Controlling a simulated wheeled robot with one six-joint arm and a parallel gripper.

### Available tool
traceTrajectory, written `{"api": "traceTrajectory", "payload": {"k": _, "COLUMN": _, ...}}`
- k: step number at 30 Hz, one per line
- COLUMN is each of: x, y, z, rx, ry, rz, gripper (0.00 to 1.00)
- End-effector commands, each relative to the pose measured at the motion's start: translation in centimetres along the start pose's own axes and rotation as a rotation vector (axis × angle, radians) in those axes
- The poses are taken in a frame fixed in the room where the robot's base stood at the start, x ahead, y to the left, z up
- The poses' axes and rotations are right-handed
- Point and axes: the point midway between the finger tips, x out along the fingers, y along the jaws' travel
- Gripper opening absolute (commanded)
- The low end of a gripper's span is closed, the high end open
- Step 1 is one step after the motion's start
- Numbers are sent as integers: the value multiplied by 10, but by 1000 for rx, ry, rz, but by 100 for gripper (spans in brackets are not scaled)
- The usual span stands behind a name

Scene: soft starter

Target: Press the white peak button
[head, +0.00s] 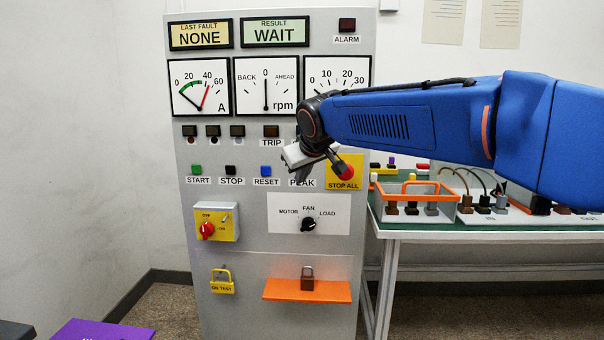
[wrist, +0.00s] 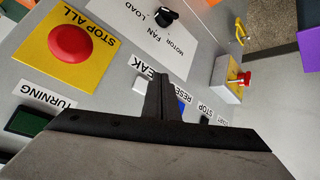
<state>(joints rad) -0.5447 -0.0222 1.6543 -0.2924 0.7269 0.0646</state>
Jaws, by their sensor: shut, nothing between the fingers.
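The white peak button (wrist: 140,83) shows in the wrist view beside the partly covered PEAK label (wrist: 146,68). My gripper (wrist: 158,76) is shut and empty, its dark fingertips just right of the white button there. I cannot tell whether they touch the panel. In the head view my gripper (head: 301,178) is in front of the panel above the PEAK label (head: 302,183) and hides the white button.
A red STOP ALL button (head: 345,171) on a yellow plate is close to my gripper. The blue RESET button (head: 266,170) is on the other side, partly hidden by the fingers in the wrist view. A table (head: 480,236) with an orange-handled tray stands at right.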

Motion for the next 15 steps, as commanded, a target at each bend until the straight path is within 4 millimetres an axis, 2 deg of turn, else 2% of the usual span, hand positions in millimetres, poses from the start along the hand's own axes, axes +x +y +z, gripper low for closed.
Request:
{"api": "traceTrajectory", "payload": {"k": 6, "x": 13, "y": 9, "z": -9, "rx": 1, "ry": 0, "rz": 1, "gripper": 0}}
{"api": "traceTrajectory", "payload": {"k": 15, "x": 16, "y": 12, "z": -13, "rx": -1, "ry": 1, "rz": 0, "gripper": 0}}
